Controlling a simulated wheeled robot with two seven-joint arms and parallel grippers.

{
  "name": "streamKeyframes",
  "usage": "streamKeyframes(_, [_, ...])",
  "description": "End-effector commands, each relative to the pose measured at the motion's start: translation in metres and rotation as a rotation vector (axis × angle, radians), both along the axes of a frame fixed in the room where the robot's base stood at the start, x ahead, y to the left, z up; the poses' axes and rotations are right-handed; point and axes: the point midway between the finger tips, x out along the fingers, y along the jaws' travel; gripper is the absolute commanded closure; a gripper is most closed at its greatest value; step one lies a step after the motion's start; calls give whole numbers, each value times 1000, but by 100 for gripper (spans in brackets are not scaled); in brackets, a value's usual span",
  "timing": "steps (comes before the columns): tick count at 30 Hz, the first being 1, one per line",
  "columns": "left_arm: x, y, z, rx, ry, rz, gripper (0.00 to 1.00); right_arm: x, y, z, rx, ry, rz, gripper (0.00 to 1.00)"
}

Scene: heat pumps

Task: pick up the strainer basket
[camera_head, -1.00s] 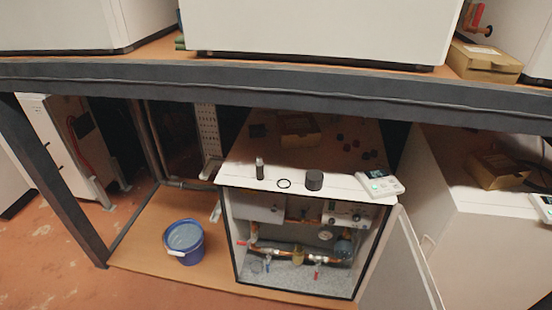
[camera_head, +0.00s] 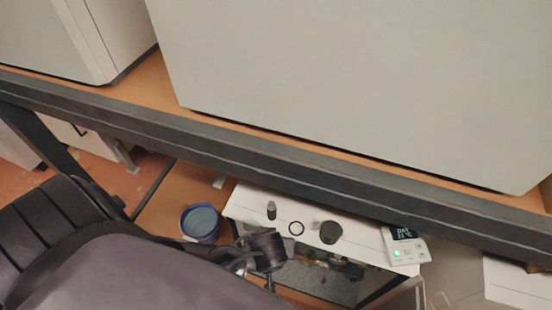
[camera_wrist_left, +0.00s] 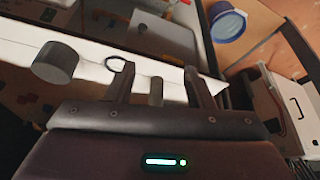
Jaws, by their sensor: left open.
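A small dark upright cylinder with a grey top (camera_head: 271,210), which I take to be the strainer basket, stands on the white top of the cabinet (camera_head: 243,207). In the left wrist view the basket (camera_wrist_left: 156,91) shows between the two fingers of my left gripper (camera_wrist_left: 157,74). The gripper is open and holds nothing. Whether the fingers touch the basket cannot be told. In the head view my left gripper (camera_head: 266,250) is in front of the cabinet's near edge, just below the basket in the picture. My right gripper is not in view.
A black ring (camera_head: 296,228) and a black cap (camera_head: 331,232) lie right of the basket. A white device with a lit display (camera_head: 404,245) sits farther right. A dark shelf beam (camera_head: 280,165) crosses above. A blue bucket (camera_head: 200,223) stands left.

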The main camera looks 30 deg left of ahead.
Motion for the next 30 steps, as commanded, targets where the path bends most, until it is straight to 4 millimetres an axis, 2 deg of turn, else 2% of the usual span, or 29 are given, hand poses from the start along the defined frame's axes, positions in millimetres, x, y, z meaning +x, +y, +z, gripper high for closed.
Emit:
streamKeyframes(9, [23,16,0,-2,5,8,52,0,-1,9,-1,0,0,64])
streamKeyframes(18, [61,37,2,-2,-1,5,52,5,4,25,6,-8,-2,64])
streamKeyframes(26, [77,48,2,-2,0,6,52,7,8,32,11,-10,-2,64])
streamKeyframes(30, [99,60,4,-2,-1,6,52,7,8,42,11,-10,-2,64])
